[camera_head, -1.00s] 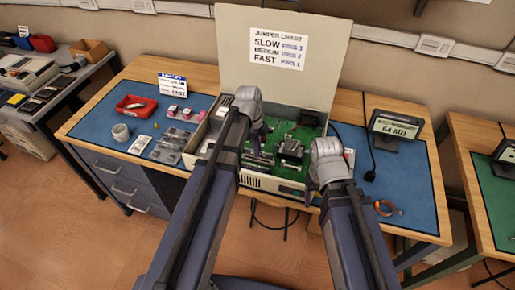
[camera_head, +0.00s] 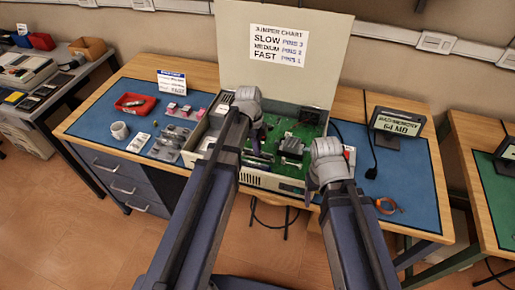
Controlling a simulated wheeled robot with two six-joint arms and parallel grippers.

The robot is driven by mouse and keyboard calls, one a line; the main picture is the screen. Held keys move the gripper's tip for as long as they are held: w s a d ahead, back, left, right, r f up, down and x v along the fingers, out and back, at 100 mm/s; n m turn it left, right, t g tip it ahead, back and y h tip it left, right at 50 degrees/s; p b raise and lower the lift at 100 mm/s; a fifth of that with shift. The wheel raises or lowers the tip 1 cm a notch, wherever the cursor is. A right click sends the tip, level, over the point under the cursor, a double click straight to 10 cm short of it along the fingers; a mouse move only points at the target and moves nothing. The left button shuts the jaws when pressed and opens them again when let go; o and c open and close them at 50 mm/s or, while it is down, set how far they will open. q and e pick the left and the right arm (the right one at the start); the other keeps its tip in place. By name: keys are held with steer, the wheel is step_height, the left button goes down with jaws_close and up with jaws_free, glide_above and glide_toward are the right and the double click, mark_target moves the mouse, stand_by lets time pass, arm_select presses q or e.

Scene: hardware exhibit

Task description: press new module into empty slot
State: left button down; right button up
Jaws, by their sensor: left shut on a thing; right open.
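The open computer case (camera_head: 264,182) stands on the blue mat with a green circuit board (camera_head: 312,133) inside. My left gripper (camera_head: 256,145) reaches down over the board's left part. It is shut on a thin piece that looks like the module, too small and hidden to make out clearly. The slots under it are partly hidden by the arm and gripper. Whether the piece touches a slot I cannot tell. My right gripper (camera_head: 314,188) is open at the case's front right edge; its fingers are mostly hidden by its wrist.
The raised lid (camera_head: 235,60) carries a jumper chart (camera_head: 279,46). A display reading 64 MB (camera_head: 397,124) stands at right, near a black cable plug (camera_head: 371,173) and an orange band (camera_head: 386,206). At left are a red tray (camera_head: 135,104), a white mug (camera_head: 119,130) and small parts.

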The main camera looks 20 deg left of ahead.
arm_select(q)
steer(key=shift+f+b, duration=0.35)
stand_by(0.6)
stand_by(0.4)
steer(key=c, duration=0.9)
jaws_free()
steer(key=o, duration=0.3)
steer(key=shift+r+p, duration=0.75)
steer(key=shift+r+p, duration=2.9)
